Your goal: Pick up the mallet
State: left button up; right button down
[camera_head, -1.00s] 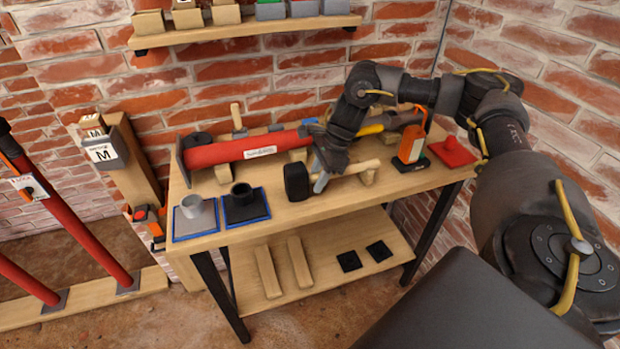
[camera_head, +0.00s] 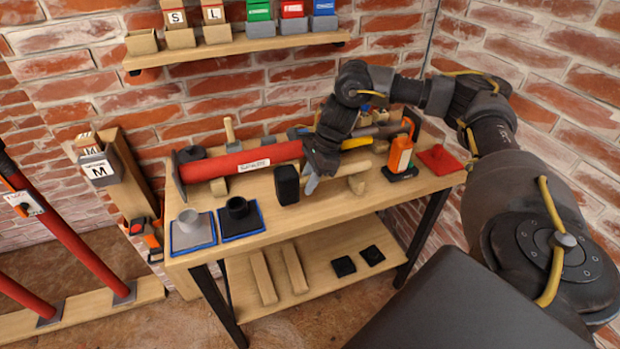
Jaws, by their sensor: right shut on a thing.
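The mallet has a black head (camera_head: 287,184) and a pale wooden handle (camera_head: 353,170) that points right. It is over the middle of the workbench (camera_head: 270,222), its handle just above or against a small wooden rest (camera_head: 357,184); I cannot tell whether they touch. My right gripper (camera_head: 313,180) comes down from above and is shut on the mallet's handle close behind the head. The arm partly hides the grip. My left gripper is not in view.
A red tube (camera_head: 240,163) lies behind the mallet. A grey holder (camera_head: 191,230) and a black holder (camera_head: 240,215) stand at the left. An orange item (camera_head: 399,155) and a red piece (camera_head: 440,158) are at the right. A wall shelf (camera_head: 235,48) with boxes is above.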

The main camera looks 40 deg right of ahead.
pick_arm(q)
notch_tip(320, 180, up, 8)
jog(key=p, duration=0.6)
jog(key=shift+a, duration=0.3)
pick_arm(e)
jog(key=s+a+r, duration=0.8)
jog(key=a, duration=0.1)
jog(key=shift+s+a+r, duration=0.15)
jog(key=shift+a+r, duration=0.15)
jog(key=shift+a, duration=0.05)
